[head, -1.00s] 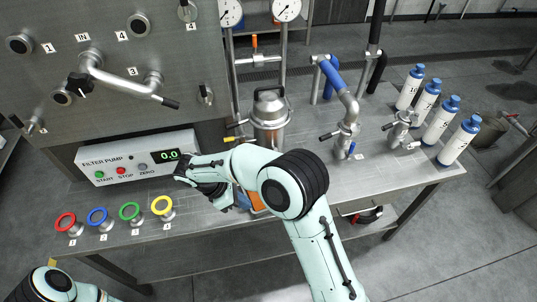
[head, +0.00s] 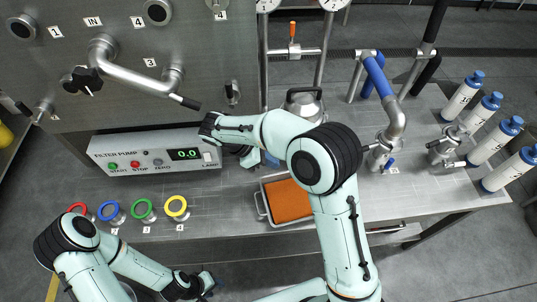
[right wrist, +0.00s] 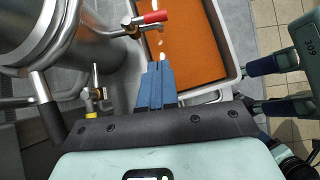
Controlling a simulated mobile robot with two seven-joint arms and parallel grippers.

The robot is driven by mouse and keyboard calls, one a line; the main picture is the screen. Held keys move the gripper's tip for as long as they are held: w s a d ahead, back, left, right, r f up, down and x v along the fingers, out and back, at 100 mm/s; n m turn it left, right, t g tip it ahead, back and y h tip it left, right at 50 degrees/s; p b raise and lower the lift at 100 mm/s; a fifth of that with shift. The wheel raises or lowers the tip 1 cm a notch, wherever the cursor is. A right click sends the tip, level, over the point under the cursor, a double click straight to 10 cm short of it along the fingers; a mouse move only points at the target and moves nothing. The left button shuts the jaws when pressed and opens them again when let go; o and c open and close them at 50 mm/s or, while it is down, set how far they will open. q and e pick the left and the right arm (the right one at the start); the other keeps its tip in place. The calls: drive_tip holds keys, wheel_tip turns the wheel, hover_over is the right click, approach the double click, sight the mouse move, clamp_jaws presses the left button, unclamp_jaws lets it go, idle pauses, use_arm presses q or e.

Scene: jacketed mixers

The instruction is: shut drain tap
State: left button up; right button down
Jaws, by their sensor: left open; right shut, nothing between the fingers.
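In the right wrist view, a small brass tap with a red lever (right wrist: 150,18) sits beside the large steel vessel (right wrist: 30,35). Its lever points right, over an orange-bottomed tray. Small white spots show below the tap. My right gripper (right wrist: 157,85) is shut and empty, its blue fingertips pointing toward the tap and apart from it. In the head view my right gripper (head: 252,158) is in front of the lidded vessel (head: 304,102), and my arm hides the tap. My left gripper (head: 207,284) is low in the head view, clear of the bench, with nothing seen in it.
The orange-bottomed tray (head: 264,203) stands at the bench front. A filter pump box (head: 155,153) and several coloured rings (head: 143,209) are left of it. Several blue-capped bottles (head: 488,140) stand right.

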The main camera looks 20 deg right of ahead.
use_arm(q)
drive_tip(key=shift+s+d+f, duration=0.1)
drive_tip(key=shift+s+f, duration=0.1)
drive_tip(key=shift+f, duration=0.15)
use_arm(e)
drive_tip(key=s+d+f, duration=0.1)
drive_tip(key=d+f, duration=0.4)
drive_tip(key=d, duration=0.2)
drive_tip(key=shift+s+d, duration=0.2)
drive_tip(key=shift+d, duration=0.05)
use_arm(q)
drive_tip(key=shift+s+f, duration=0.15)
use_arm(e)
drive_tip(key=shift+f+n, duration=0.1)
drive_tip(key=shift+n, duration=0.2)
use_arm(q)
drive_tip(key=shift+s+f+b, duration=0.2)
drive_tip(key=shift+s+b, duration=0.05)
drive_tip(key=shift+b, duration=0.15)
use_arm(e)
drive_tip(key=shift+s+n+t, duration=0.2)
drive_tip(key=shift+n+t, duration=0.3)
